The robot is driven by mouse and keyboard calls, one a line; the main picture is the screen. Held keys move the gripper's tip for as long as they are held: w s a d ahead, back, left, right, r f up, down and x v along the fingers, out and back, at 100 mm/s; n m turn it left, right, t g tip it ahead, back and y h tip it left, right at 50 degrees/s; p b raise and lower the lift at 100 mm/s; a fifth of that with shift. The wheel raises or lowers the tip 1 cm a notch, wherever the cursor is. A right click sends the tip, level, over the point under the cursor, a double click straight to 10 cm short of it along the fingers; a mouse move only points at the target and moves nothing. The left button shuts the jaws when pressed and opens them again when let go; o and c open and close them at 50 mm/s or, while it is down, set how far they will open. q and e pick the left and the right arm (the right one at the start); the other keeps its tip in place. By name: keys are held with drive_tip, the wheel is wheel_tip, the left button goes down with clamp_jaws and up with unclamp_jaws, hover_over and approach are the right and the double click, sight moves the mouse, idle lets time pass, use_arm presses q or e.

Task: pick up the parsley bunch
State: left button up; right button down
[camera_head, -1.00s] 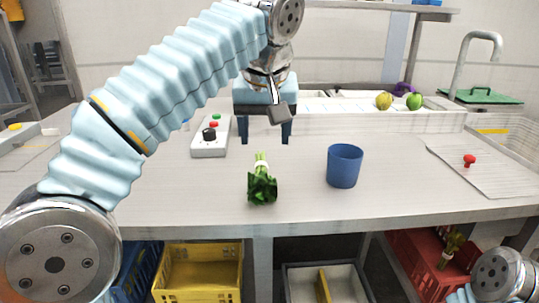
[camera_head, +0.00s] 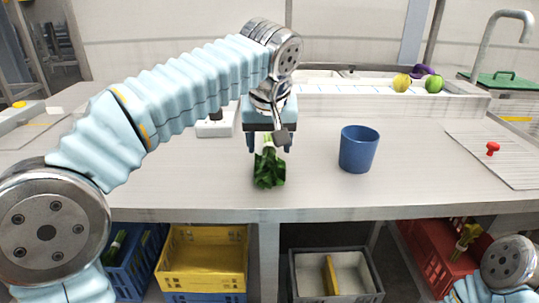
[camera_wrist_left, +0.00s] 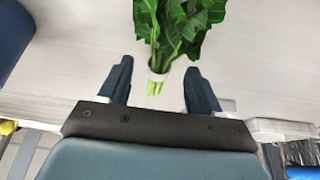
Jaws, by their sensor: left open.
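The parsley bunch (camera_head: 268,172), dark green leaves with pale tied stems, lies on the grey worktop near its front edge. My left gripper (camera_head: 268,148) is open and points down just behind the leaves, over the stem end. In the left wrist view the bunch's leaves (camera_wrist_left: 181,28) show at the top, and its banded stems reach down between the two open fingers (camera_wrist_left: 160,70) without visible contact on either side. In the head view, the gripper partly hides the stems. My right gripper is out of view; only part of my right arm shows at lower right.
A blue cup (camera_head: 358,150) stands right of the bunch. A control box (camera_head: 214,129) is partly hidden behind my left arm. A long white tray (camera_head: 335,98) lies at the back, with a yellow-green fruit (camera_head: 402,83) and a green one (camera_head: 434,84) near it. Crates sit below.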

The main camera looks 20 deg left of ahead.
use_arm(q)
drive_tip(key=shift+x, duration=0.8)
drive_tip(key=c, duration=0.9)
drive_tip(key=shift+c, duration=0.2)
drive_tip(key=shift+r, duration=0.2)
